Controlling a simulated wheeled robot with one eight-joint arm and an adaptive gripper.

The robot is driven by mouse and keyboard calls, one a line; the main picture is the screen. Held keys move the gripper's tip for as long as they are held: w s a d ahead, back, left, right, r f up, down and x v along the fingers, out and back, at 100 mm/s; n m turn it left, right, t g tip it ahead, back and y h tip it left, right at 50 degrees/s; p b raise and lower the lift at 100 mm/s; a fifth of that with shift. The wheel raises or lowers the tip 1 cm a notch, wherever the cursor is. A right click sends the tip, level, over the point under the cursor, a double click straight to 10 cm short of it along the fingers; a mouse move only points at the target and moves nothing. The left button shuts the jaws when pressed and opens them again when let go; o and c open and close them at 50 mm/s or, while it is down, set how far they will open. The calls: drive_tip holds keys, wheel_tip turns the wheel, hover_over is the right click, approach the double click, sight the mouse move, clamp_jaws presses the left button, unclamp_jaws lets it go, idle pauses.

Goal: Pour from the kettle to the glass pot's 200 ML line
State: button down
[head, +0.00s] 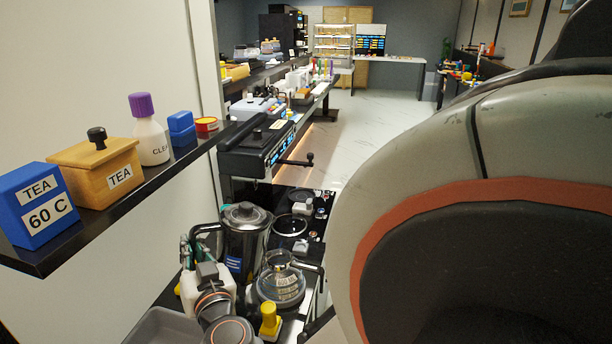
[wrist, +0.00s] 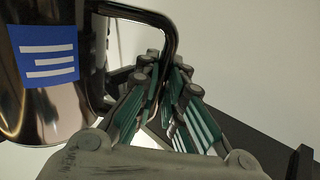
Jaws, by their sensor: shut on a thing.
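The kettle (head: 240,247) is a shiny steel vessel with a lid and a dark handle, standing about upright behind the glass pot in the head view. In the wrist view the kettle (wrist: 35,105) fills the left side, with a blue label with white stripes. My gripper (wrist: 168,68) is shut on its dark handle (wrist: 172,38); my gripper also shows in the head view (head: 187,250), left of the kettle. The glass pot (head: 281,285) is clear, with a handle on its right and a white marking on its front. I cannot read a liquid level in it.
A yellow-topped object (head: 270,322) stands just in front of the glass pot. A dark shelf (head: 105,205) with tea boxes and a bottle (head: 151,140) overhangs on the left. A black machine (head: 257,145) stands behind the kettle.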

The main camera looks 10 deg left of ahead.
sight(209, 227)
drive_tip(key=shift+f, duration=1.2)
drive_tip(key=shift+r+m, duration=0.35)
drive_tip(key=shift+m, duration=0.85)
drive_tip(key=shift+d+r+m, duration=0.15)
drive_tip(key=shift+d+m, duration=0.05)
drive_tip(key=shift+m, duration=0.4)
drive_tip(key=shift+w+d+r+m+p, duration=0.1)
drive_tip(key=shift+w+r+m+p, duration=0.05)
drive_tip(key=shift+r+m+p, duration=0.3)
drive_tip(key=shift+w+d+r+m+p, duration=0.15)
drive_tip(key=shift+r+m, duration=0.1)
drive_tip(key=shift+r, duration=0.25)
drive_tip(key=shift+w+d+r+m, duration=0.25)
drive_tip(key=shift+r+m, duration=0.1)
drive_tip(key=shift+m, duration=0.35)
drive_tip(key=shift+w+d+r+m+p, duration=0.25)
drive_tip(key=shift+d+r+m+p, duration=0.1)
drive_tip(key=shift+r+m, duration=0.25)
drive_tip(key=shift+w+d+r+m+p, duration=0.3)
drive_tip(key=shift+d+r+m+p, duration=0.1)
drive_tip(key=shift+r, duration=0.25)
drive_tip(key=shift+w+d+r+m+p, duration=0.25)
drive_tip(key=shift+d+r+m+p, duration=0.1)
drive_tip(key=shift+r+m, duration=0.25)
drive_tip(key=shift+a, duration=0.1)
